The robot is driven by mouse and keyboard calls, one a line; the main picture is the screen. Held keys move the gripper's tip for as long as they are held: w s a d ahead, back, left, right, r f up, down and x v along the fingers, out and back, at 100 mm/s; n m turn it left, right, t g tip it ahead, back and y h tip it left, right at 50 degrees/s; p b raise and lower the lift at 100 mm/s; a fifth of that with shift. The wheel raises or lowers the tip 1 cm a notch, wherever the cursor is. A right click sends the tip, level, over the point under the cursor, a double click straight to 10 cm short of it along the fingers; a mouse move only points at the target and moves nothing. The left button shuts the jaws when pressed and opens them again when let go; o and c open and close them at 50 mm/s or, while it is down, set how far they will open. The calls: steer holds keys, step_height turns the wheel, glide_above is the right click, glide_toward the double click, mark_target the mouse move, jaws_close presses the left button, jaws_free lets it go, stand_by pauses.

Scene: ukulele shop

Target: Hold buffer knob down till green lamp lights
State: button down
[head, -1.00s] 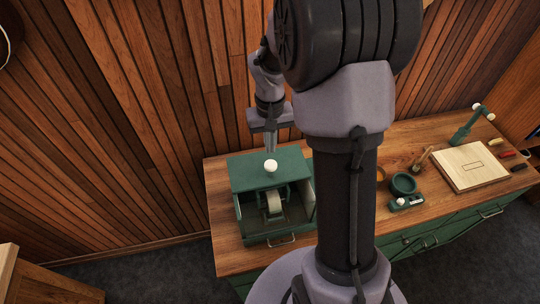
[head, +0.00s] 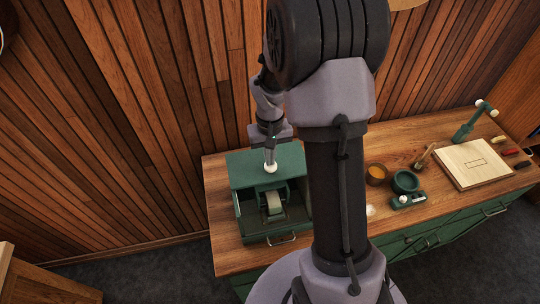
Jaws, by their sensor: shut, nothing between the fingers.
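The buffer is a green box-shaped machine (head: 241,177) with an open front and a pale wheel (head: 274,204) inside, at the left end of the wooden bench. Its round white knob (head: 271,168) is on top. My gripper (head: 270,163) is shut and empty, pointing down with its fingertips at the knob. They appear to touch it, but I cannot tell how far the knob is pressed. I cannot make out a lit green lamp on the machine; part of its right side is close behind my arm.
The bench (head: 225,236) carries an amber-filled cup (head: 376,174), a green bowl (head: 405,182), a small green device with a white knob (head: 407,201), a pale board (head: 472,165) and a green lamp-like stand (head: 466,131). My arm hides the bench's middle.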

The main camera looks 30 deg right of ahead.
steer(key=shift+s+a+f, duration=0.2)
steer(key=shift+s+f, duration=0.3)
steer(key=shift+s, duration=0.05)
steer(key=shift+w+f, duration=0.1)
steer(key=r+p, duration=0.1)
steer(key=r, duration=0.1)
steer(key=w+r+p, duration=0.1)
steer(key=r+p, duration=0.1)
steer(key=shift+w+d+r, duration=0.1)
steer(key=shift+w+d, duration=0.05)
step_height(320, 180, up, 11)
steer(key=shift+s+p, duration=0.25)
steer(key=shift+p, duration=0.1)
steer(key=shift+w, duration=0.1)
